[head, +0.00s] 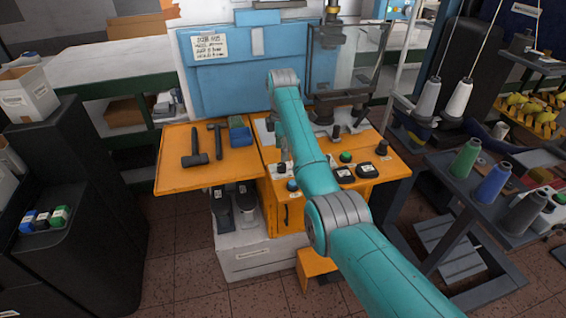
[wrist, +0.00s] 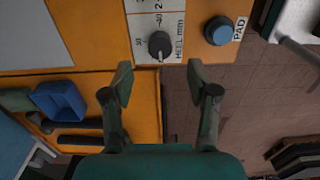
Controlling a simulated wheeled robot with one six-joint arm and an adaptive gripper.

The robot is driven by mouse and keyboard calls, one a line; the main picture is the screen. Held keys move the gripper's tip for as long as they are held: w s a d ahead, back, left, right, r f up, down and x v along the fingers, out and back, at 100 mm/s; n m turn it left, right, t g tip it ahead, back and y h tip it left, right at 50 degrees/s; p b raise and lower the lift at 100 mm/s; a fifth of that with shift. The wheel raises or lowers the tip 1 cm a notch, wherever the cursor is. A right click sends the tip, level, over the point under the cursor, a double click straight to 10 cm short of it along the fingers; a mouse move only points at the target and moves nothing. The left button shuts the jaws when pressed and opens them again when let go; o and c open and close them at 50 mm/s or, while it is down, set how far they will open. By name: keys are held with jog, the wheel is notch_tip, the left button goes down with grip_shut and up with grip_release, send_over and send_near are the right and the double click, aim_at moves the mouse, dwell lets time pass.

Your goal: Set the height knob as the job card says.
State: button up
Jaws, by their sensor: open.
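A black round knob (wrist: 159,45) sits on a white scale plate (wrist: 143,22) marked "HEEL mm", with "30" and "40" legible beside it. A pale pointer mark shows on its lower side in the wrist view. My gripper (wrist: 160,79) is open and empty, its two fingers apart just below the knob in the picture, not around it. The job card (head: 210,46) is fixed to the blue machine panel (head: 216,70); its lines are too small to read surely. In the head view my arm covers much of the orange console, and my gripper is not clearly seen.
A blue button (wrist: 219,30) labelled "PAD" is beside the knob. Thread cones stand further right.

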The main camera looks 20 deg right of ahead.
aim_at(282, 165)
jog(key=shift+a+f, duration=0.1)
jog(key=shift+f, duration=3.1)
grip_shut()
